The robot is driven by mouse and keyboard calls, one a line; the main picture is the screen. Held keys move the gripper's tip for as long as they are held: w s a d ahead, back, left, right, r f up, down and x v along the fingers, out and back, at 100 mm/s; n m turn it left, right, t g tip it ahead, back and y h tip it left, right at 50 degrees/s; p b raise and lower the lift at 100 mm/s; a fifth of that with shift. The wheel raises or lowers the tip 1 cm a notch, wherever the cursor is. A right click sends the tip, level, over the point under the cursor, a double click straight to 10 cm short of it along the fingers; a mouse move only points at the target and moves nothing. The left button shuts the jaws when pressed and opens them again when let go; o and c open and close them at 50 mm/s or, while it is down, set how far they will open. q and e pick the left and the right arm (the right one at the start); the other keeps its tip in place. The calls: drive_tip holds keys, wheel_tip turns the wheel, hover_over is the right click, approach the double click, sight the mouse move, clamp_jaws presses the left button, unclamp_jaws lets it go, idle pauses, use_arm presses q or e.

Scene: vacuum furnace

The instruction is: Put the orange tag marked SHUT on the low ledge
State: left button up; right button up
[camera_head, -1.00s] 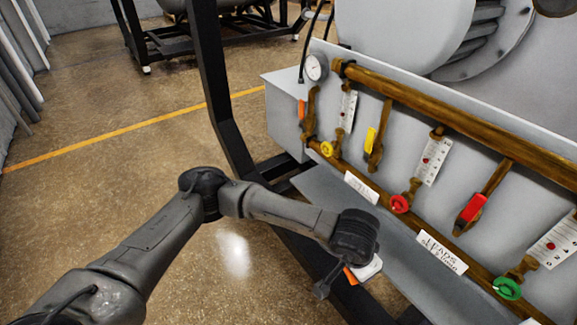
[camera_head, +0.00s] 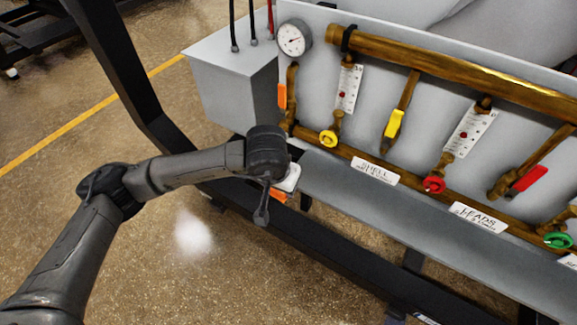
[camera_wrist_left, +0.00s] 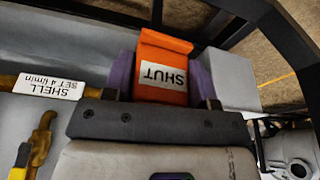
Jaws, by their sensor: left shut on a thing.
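The orange tag (camera_wrist_left: 160,52), with SHUT on a white label upside down in the left wrist view, is between the purple fingers of my left gripper (camera_wrist_left: 162,84). In the head view only a small orange piece of the tag (camera_head: 278,195) shows below my wrist. My left gripper is shut on it. The low ledge (camera_head: 410,218) is a long grey shelf under the lower brass pipe. My gripper is by its left end, and I cannot tell the height between tag and ledge. My right gripper is not in view.
A panel carries brass pipes, a gauge (camera_head: 294,38), flow scales, a yellow knob (camera_head: 328,138), a red knob (camera_head: 434,184) and a green knob (camera_head: 558,240). Another orange piece (camera_head: 282,96) is on the left valve. A black frame post (camera_head: 115,70) stands behind my arm. The visible ledge looks bare.

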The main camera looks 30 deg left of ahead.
sight(307, 172)
use_arm(q)
drive_tip(key=shift+a+f+n, duration=0.3)
drive_tip(key=shift+a, duration=0.1)
drive_tip(key=w+f+b, duration=0.1)
drive_tip(key=w, duration=0.2)
drive_tip(key=w+d+f+b, duration=0.1)
drive_tip(key=w+f, duration=0.1)
drive_tip(key=w+f+b, duration=0.1)
drive_tip(key=w+b, duration=0.1)
drive_tip(key=w, duration=0.1)
drive_tip(key=shift+w+d+f, duration=0.3)
drive_tip(key=shift+d, duration=0.1)
drive_tip(key=shift+w+f, duration=0.2)
drive_tip(key=shift+w, duration=0.15)
drive_tip(key=shift+w+d+f+b, duration=0.15)
drive_tip(key=shift+w+d+b, duration=0.05)
drive_tip(key=shift+w+b, duration=0.15)
drive_tip(key=w+f+b, duration=0.2)
drive_tip(key=w, duration=0.1)
drive_tip(key=shift+w+d+f, duration=0.15)
drive_tip(key=shift+w+f, duration=0.05)
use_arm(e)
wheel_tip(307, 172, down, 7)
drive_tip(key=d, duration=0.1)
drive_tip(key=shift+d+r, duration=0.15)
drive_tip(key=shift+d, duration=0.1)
use_arm(q)
drive_tip(key=shift+f, duration=0.1)
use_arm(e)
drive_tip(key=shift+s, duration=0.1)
